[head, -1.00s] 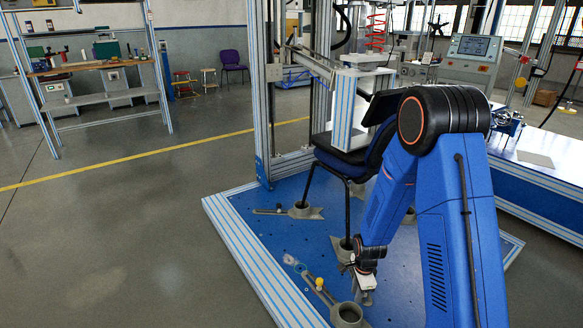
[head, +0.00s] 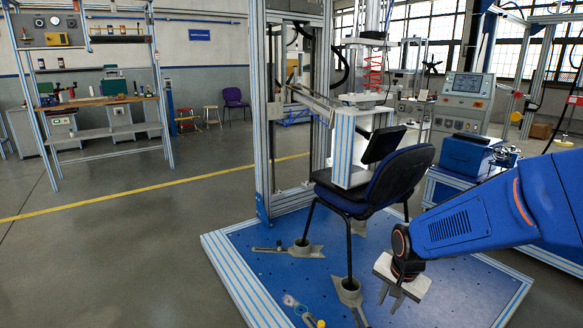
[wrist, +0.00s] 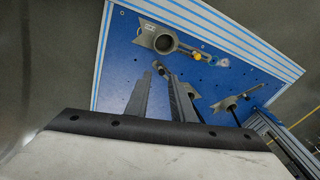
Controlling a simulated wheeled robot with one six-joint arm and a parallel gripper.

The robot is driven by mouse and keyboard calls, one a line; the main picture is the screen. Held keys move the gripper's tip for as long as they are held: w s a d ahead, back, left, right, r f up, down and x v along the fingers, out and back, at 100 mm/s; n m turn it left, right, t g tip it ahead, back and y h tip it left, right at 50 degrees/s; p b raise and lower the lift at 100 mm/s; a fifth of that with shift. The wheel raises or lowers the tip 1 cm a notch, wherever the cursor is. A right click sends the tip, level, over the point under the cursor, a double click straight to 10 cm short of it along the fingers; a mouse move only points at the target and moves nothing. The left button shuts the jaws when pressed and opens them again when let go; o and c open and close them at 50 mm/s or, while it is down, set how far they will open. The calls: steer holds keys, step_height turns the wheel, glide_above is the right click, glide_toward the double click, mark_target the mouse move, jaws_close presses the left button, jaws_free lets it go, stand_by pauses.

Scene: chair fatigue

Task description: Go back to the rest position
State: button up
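My gripper (head: 390,297) is raised over the blue test platform (head: 262,272), in front of and below the chair's right side. Its two fingers are apart with nothing between them, and they also show apart in the wrist view (wrist: 163,92). The blue and black chair (head: 400,175) stands on the platform under the test frame. Its visible front legs stand in grey foot clamps (head: 303,248), (head: 350,290). In the wrist view a grey clamp ring (wrist: 163,42) with a yellow knob (wrist: 197,55) lies beyond the fingers, apart from them.
The aluminium test frame (head: 262,120) rises behind the chair. A blue bench with a blue box (head: 466,155) and a control panel (head: 468,84) stand at right. A workbench (head: 95,101) is at the back left. The grey floor at left is clear.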

steer(key=s+d+r+n+t, duration=0.1)
steer(key=s+r+n, duration=0.3)
steer(key=s+r, duration=0.3)
steer(key=s+d+r+n+t, duration=0.1)
steer(key=s+r+n, duration=0.3)
steer(key=s, duration=1)
step_height(320, 180, up, 3)
steer(key=shift+d+f+n, duration=0.1)
steer(key=shift+d+n, duration=0.05)
steer(key=shift+n, duration=0.15)
